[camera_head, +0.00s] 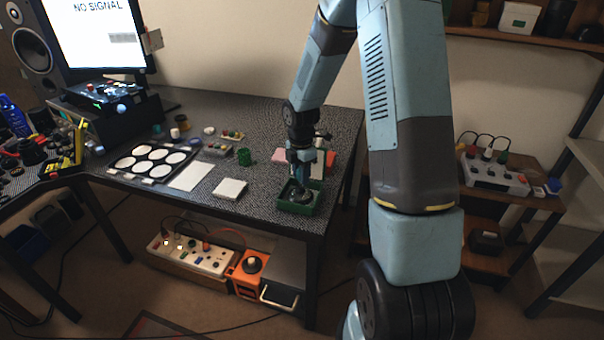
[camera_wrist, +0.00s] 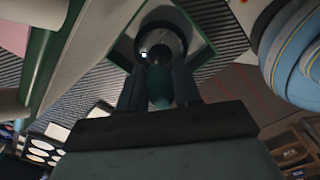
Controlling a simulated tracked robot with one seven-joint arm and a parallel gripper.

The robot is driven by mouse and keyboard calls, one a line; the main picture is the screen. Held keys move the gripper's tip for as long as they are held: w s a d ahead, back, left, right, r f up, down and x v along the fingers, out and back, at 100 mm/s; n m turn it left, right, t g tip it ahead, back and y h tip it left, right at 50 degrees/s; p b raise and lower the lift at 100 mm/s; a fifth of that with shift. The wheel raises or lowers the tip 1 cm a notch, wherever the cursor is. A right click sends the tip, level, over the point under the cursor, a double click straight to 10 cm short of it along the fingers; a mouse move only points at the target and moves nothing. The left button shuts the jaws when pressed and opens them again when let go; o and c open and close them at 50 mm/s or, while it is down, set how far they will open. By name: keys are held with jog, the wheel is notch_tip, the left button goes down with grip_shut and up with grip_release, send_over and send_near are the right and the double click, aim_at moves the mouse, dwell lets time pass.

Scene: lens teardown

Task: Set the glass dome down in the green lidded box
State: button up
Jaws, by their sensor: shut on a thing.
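The green box (camera_head: 299,208) stands near the front right edge of the dark speckled table; its inside shows at the top of the wrist view, and its lid is hard to make out. My gripper (camera_head: 301,184) points down into the box's opening. In the wrist view my gripper (camera_wrist: 160,72) is shut on the glass dome (camera_wrist: 161,37), which looks like a dark round shape with a bright glint. The dome is within the outline of the box walls. Whether it touches the box floor cannot be told. In the head view the gripper and box wall mostly hide the dome.
A white square block (camera_head: 230,188), a white sheet (camera_head: 190,176) and a black tray of white discs (camera_head: 152,160) lie to the left. A green upright piece (camera_head: 331,158) with red and white things is close behind the box.

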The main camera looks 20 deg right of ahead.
jog(key=shift+f, duration=0.45)
dwell(1.2)
jog(key=shift+r, duration=0.15)
jog(key=shift+r, duration=4.9)
jog(key=shift+d, duration=0.1)
